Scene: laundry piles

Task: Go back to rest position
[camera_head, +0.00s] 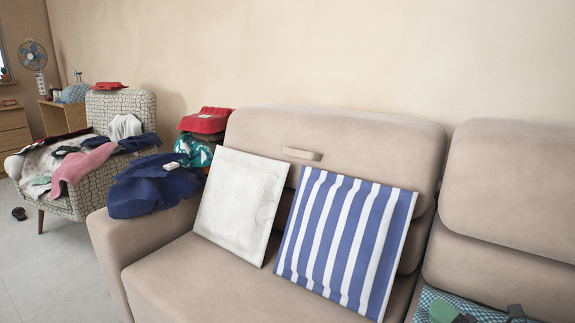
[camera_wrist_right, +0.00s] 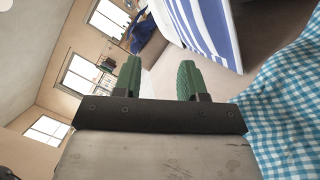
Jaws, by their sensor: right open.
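My right gripper (camera_head: 446,312) is at the bottom right edge of the head view, where a green finger and dark parts show, low over the sofa (camera_head: 180,280). In the right wrist view the right gripper (camera_wrist_right: 160,68) has its two green fingers apart, with nothing between them. A blue and white checkered cloth (camera_wrist_right: 290,90) lies close beside it, and the cloth also shows in the head view (camera_head: 478,308). I cannot tell whether the gripper touches the cloth. My left gripper is not in view.
A white cushion (camera_head: 240,200) and a blue-striped cushion (camera_head: 345,240) lean on the sofa back. Dark blue clothing (camera_head: 150,188) and a red item (camera_head: 207,121) lie at the sofa's left arm. A clothes-covered armchair (camera_head: 140,105) stands far left. Floor (camera_head: 60,265) is clear at lower left.

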